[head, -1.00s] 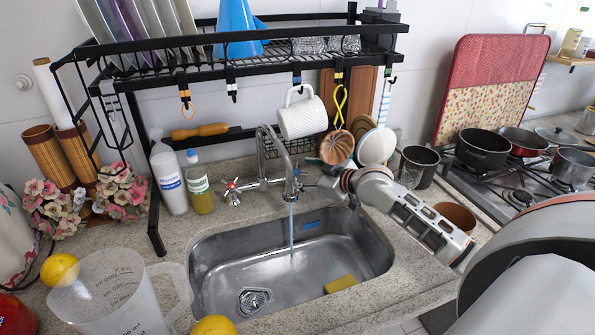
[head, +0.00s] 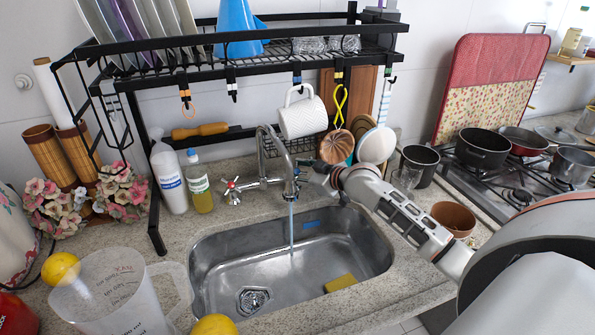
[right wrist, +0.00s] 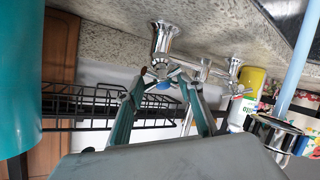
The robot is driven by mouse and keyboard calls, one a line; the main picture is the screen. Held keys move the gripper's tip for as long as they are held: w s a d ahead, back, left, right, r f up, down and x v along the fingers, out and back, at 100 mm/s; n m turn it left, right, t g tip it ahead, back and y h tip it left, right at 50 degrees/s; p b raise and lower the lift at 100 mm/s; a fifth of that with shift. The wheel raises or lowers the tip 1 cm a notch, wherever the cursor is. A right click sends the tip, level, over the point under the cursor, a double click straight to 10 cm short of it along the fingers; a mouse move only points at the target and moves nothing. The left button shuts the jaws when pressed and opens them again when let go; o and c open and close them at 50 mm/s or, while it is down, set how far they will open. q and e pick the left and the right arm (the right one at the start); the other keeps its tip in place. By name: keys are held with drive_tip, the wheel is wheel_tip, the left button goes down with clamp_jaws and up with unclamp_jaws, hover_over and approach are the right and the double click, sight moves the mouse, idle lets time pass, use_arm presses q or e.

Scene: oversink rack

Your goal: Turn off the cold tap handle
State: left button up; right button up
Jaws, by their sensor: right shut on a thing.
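The chrome faucet (head: 270,140) stands behind the sink, and a blue water stream (head: 291,228) runs from its spout into the basin. The red-marked handle (head: 232,187) is at the left of the faucet. My right gripper (head: 312,178) reaches in from the right at the faucet's other side and hides most of the cold tap handle there. In the right wrist view, which is turned over, the cold tap handle (right wrist: 163,85) shows its blue mark between the teal fingers of my right gripper (right wrist: 165,78), which is shut on it. My left gripper is not in view.
The black rack (head: 240,38) spans above the sink, with a white mug (head: 302,117) and ladles hanging close over my right gripper. A black pot (head: 419,163) and a brown bowl (head: 455,217) stand right of the sink (head: 345,255). A yellow sponge (head: 340,283) lies in it.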

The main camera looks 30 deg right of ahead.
drive_tip(key=m+h, duration=0.2)
drive_tip(key=m, duration=0.1)
drive_tip(key=shift+a+f+t, duration=0.1)
drive_tip(key=shift+f+t, duration=0.05)
drive_tip(key=shift+t, duration=0.15)
drive_tip(key=shift+s+m+h, duration=0.1)
drive_tip(key=shift+m+h, duration=0.4)
drive_tip(key=shift+m, duration=0.6)
drive_tip(key=o, duration=1.1)
drive_tip(key=shift+d, duration=0.2)
drive_tip(key=shift+v, duration=3.75)
drive_tip(key=shift+f, duration=0.1)
